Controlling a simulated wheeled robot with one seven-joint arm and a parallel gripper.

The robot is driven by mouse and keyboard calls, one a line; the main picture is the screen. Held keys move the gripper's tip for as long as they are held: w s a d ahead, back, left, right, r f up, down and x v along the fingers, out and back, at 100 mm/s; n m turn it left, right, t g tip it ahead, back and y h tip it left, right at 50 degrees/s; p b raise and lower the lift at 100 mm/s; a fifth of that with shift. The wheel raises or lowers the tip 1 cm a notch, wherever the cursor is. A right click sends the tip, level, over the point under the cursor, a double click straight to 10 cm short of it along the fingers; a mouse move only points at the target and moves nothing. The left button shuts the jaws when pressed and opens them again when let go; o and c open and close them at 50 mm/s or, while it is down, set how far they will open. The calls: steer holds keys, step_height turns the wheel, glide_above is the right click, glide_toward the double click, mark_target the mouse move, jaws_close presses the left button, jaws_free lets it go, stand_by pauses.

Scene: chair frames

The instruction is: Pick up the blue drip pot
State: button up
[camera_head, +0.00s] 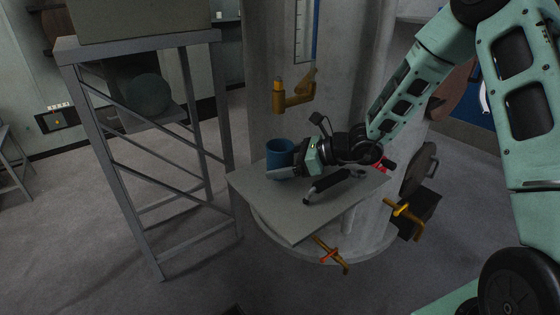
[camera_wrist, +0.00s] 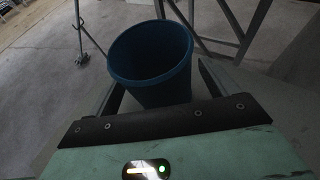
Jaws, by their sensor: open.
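The blue drip pot (camera_head: 280,153) stands upright near the left end of a small grey shelf. It also shows in the wrist view (camera_wrist: 152,62), with its open rim toward the camera. My gripper (camera_head: 284,171) is low beside the pot, coming in from the right. In the wrist view, the fingers (camera_wrist: 160,92) are spread, one on each side of the pot's lower part. I cannot tell whether either finger touches it. The black gripper edge hides the pot's base.
The grey shelf (camera_head: 300,224) also holds a black-handled tool (camera_head: 326,184) close under my wrist. A large grey cylinder (camera_head: 262,95) rises behind, with a yellow valve (camera_head: 292,92) above the pot. A grey metal stand (camera_head: 105,150) is close on the left.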

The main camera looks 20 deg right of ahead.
steer(key=shift+c, duration=0.4)
steer(key=c, duration=1.1)
